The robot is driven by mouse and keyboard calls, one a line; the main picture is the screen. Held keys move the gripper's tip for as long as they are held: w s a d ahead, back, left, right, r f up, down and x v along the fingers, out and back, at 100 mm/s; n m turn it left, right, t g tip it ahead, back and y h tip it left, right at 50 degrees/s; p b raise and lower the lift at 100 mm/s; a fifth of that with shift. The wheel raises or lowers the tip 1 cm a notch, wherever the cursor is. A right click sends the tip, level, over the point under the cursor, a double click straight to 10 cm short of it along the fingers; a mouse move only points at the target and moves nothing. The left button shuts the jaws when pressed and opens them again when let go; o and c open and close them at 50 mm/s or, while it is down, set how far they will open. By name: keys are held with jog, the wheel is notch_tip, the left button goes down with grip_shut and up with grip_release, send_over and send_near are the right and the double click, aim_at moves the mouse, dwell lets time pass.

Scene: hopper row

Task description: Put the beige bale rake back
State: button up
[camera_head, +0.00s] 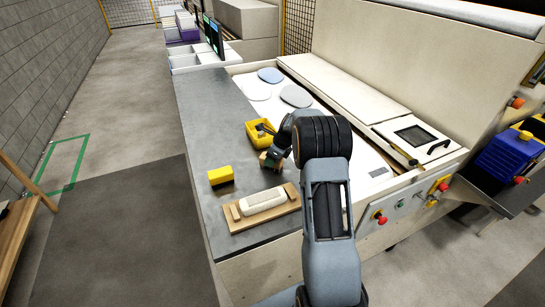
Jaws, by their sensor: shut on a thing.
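My gripper (269,161) is low over the grey worktop, just in front of a yellow open holder (254,137). It is shut on a small tan piece that looks like part of the beige bale rake (266,163). The rest of that thing is hidden or too small to make out. Something dark sits at the yellow holder, next to my wrist. I cannot tell whether the held piece touches the worktop.
A yellow and black block (221,176) and a wooden tray (277,222) with a pale rounded block (262,201) are on the worktop (212,115) near its front. Flat round pads (296,96) lie behind. The worktop's left part is clear. A hinged panel (410,140) is at right.

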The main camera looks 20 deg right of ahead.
jog(key=o, duration=1)
jog(key=shift+f, duration=0.1)
jog(key=b+v, duration=0.2)
jog(key=v, duration=0.9)
jog(key=s+a+r+n, duration=0.5)
jog(key=shift+s+a+r+n+t+h, duration=0.1)
jog(key=shift+s+a+n+t+h, duration=0.3)
jog(key=shift+s+a+n, duration=2.35)
jog(key=shift+s+a+f+n+t+h, duration=0.1)
jog(key=shift+s+a+n+h, duration=0.7)
jog(key=shift+s+n, duration=3.85)
jog(key=shift+s+a+r+n+t+h, duration=0.15)
jog(key=shift+s+a+n+h, duration=0.35)
jog(key=shift+s+a+n, duration=2.25)
